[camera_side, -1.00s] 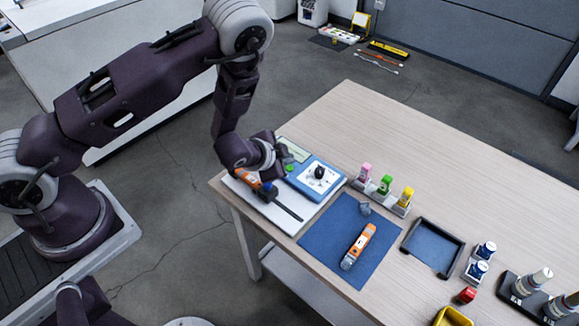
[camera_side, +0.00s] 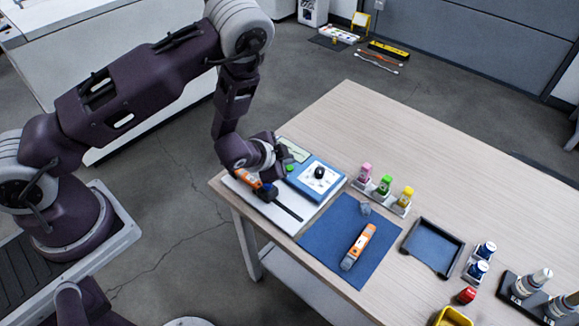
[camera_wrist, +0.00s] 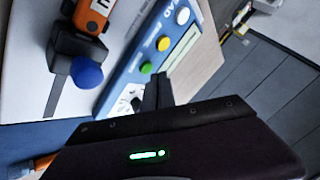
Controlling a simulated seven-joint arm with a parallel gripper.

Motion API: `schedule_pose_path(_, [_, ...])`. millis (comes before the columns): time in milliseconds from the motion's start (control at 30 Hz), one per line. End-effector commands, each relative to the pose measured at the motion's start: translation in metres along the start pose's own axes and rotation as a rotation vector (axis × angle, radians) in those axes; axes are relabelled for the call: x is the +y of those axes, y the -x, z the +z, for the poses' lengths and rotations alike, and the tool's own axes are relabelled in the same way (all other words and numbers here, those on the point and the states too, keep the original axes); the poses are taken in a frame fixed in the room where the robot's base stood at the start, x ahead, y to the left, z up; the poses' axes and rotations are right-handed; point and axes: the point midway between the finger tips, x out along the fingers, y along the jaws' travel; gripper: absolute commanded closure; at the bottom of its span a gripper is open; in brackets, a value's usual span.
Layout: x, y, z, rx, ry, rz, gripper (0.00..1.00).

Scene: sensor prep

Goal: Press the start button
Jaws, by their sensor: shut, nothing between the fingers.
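A blue and white device (camera_side: 332,181) stands on the table, with a screen and a row of buttons. In the wrist view, the device (camera_wrist: 120,84) has a green button (camera_wrist: 147,68), a yellow button (camera_wrist: 163,43) and a white button (camera_wrist: 183,16). The green button (camera_side: 290,168) also shows in the side view. No start label is readable. My gripper (camera_wrist: 156,91) is shut and empty, its dark fingertips close by the green button. I cannot tell whether they touch it. In the side view my gripper (camera_side: 283,162) is partly hidden by my wrist.
An orange meter with a blue tip (camera_wrist: 92,18) lies on a white board (camera_side: 283,222) beside the device. A blue mat (camera_side: 326,243) holds another orange tool (camera_side: 359,246). Several coloured bottles (camera_side: 385,185) and a dark tray (camera_side: 432,247) stand to the right. The far tabletop is clear.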

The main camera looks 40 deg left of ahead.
Motion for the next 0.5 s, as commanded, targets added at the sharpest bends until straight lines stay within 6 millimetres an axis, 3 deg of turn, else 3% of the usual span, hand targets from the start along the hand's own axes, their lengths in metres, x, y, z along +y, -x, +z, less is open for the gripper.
schedule_pose_path(500, [0.0037,-0.0047,0.0031,0.001,0.0,0.0,1.0])
